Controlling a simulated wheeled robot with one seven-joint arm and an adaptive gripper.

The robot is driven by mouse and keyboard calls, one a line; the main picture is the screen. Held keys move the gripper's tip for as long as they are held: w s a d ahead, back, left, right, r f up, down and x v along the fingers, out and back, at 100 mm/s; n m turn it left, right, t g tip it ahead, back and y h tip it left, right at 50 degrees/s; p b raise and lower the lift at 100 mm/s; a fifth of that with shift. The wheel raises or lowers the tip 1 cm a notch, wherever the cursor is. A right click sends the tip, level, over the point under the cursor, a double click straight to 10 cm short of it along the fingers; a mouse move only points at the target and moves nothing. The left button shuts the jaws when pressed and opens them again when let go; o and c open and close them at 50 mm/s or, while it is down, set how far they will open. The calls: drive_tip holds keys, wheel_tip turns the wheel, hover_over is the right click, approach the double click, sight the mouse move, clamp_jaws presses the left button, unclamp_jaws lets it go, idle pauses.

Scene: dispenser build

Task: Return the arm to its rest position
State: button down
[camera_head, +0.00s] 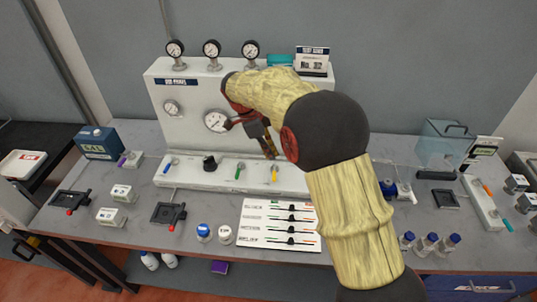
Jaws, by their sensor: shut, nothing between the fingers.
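My arm reaches in from the lower right and bends over the bench toward the white gauge panel (185,118). My gripper (271,155) is in front of the panel, pointing down, shut and empty. Its tips show just above a yellow-handled lever (274,174) on the panel's lower ledge; I cannot tell whether they touch it. A green-handled lever (239,171), a black knob (210,163) and a blue-handled lever (170,165) sit to its left. My arm hides the right part of the panel.
A white slider board (262,237) lies at the bench front. Blue-capped bottles (427,243) stand right of my arm, with a clear box (440,147) behind. A blue box (98,143) stands at left. Three gauges (212,49) rise above the panel.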

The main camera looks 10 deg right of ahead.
idle(0.3)
drive_tip(key=s+a+f+n+y, duration=0.15)
drive_tip(key=s+f+n, duration=0.25)
drive_tip(key=n, duration=0.6)
drive_tip(key=s+d+r+n+t, duration=0.1)
drive_tip(key=s+r, duration=0.4)
drive_tip(key=s, duration=0.5)
drive_tip(key=s+d+r+n+t+y+b, duration=0.1)
drive_tip(key=s+d+r+n+t, duration=0.1)
drive_tip(key=s+n, duration=0.4)
drive_tip(key=s+d+r+n+t+y+b, duration=0.1)
drive_tip(key=s+r+n+t, duration=0.2)
drive_tip(key=s+r, duration=0.4)
drive_tip(key=s, duration=0.7)
drive_tip(key=shift+s+d+r, duration=0.15)
drive_tip(key=shift+d+r, duration=0.2)
drive_tip(key=shift+d, duration=0.05)
drive_tip(key=shift+y, duration=0.25)
